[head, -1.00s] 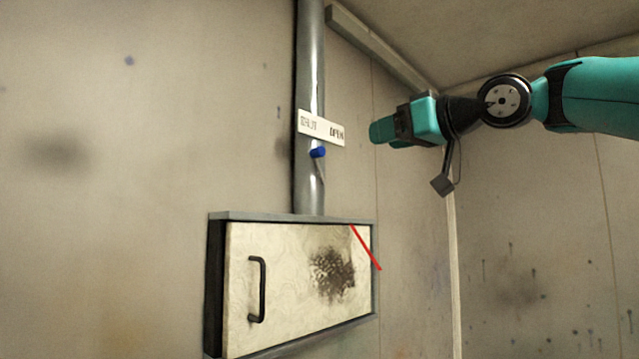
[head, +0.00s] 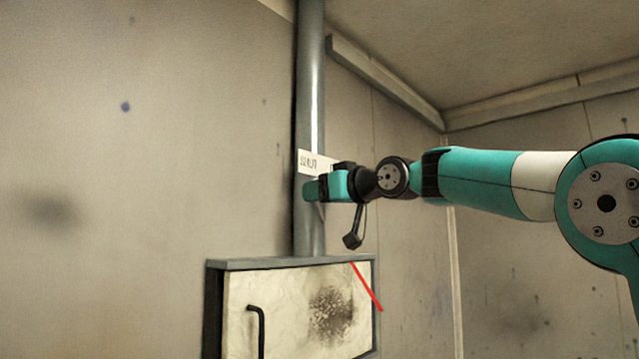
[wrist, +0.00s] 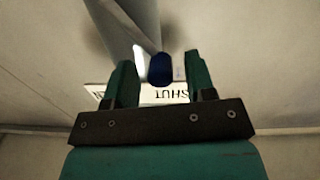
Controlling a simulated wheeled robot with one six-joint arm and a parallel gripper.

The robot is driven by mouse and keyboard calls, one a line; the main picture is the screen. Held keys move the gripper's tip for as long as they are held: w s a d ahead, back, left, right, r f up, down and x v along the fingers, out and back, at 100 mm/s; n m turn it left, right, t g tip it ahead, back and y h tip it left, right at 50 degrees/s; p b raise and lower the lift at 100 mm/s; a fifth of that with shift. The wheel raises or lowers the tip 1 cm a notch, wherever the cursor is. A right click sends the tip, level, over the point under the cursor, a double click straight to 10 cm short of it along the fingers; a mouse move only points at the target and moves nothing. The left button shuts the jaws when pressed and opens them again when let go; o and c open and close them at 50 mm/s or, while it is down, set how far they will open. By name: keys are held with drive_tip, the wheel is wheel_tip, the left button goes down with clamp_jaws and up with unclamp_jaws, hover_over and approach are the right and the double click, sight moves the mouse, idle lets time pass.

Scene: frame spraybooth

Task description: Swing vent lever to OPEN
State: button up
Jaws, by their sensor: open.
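The vent lever's blue knob (wrist: 160,69) shows in the wrist view between the two green fingers of my gripper (wrist: 160,62). The fingers are open, with a gap on either side of the knob. In the head view my gripper (head: 312,190) is in front of the grey vent pipe (head: 310,90) and hides the knob and most of the lever. A white label (head: 314,161) sits on the pipe just above the gripper, its OPEN end mostly covered. In the wrist view the label (wrist: 165,94) appears upside down, with SHUT readable and the end of OPEN at left.
Below the pipe is a box with a pale, stained door (head: 290,310) and a black handle (head: 257,330). A red rod (head: 367,287) slants at its upper right corner. A rail (head: 385,80) runs along the wall top. The wall left of the pipe is clear.

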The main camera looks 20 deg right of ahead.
drive_tip(key=shift+w+a, duration=0.2)
drive_tip(key=shift+w, duration=0.15)
clamp_jaws()
drive_tip(key=shift+d, duration=0.1)
drive_tip(key=w+d+m+p, duration=0.2)
drive_tip(key=d+m+p, duration=0.1)
drive_tip(key=m, duration=0.4)
drive_tip(key=w+d+f+m+p, duration=0.1)
drive_tip(key=w+d+m+p, duration=0.1)
drive_tip(key=d+m+p, duration=0.2)
drive_tip(key=shift+m+g+p, duration=0.3)
drive_tip(key=shift+m+p, duration=0.5)
drive_tip(key=shift+m, duration=0.8)
drive_tip(key=shift+w, duration=0.1)
